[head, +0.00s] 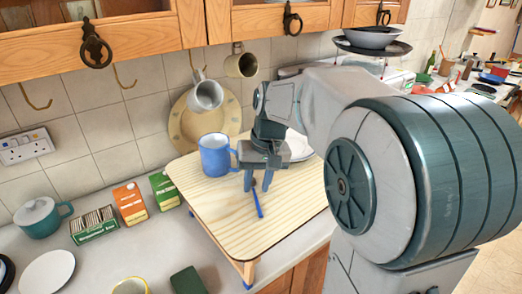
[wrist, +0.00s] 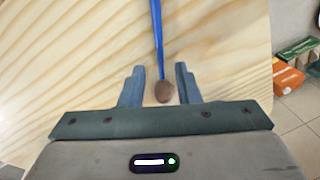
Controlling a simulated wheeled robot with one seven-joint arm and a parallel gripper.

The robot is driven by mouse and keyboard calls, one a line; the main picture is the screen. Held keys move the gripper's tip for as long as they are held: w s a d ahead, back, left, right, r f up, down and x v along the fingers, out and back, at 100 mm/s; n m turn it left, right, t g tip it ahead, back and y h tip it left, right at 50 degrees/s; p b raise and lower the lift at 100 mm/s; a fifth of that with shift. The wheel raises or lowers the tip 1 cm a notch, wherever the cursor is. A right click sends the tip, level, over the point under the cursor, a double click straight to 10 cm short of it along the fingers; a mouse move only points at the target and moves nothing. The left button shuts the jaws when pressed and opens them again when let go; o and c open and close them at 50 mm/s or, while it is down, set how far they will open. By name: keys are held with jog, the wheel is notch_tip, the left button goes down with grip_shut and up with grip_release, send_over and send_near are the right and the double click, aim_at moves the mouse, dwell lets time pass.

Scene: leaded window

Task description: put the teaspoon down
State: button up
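The teaspoon has a blue handle (head: 258,205) and a small brown bowl. It appears to lie on the light wooden stand top (head: 225,222), though contact is hard to confirm. In the wrist view, the teaspoon (wrist: 157,35) runs from the top edge down to its bowl between my fingers. My gripper (head: 257,186) points down over the stand. Its two fingers also show in the wrist view (wrist: 159,78), spread apart, with clear gaps on both sides of the spoon bowl. The gripper is open and not touching the spoon.
A blue mug (head: 214,155) stands just left of my gripper, and a white plate (head: 297,150) lies behind it. An orange box (head: 130,203) and green box (head: 165,190) stand left of the stand. Mugs hang from hooks above. The stand's front is clear.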

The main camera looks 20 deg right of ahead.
notch_tip(320, 180, up, 11)
jog(key=d, duration=0.1)
jog(key=shift+s+d, duration=0.3)
jog(key=shift+s, duration=0.1)
jog(key=shift+s, duration=0.1)
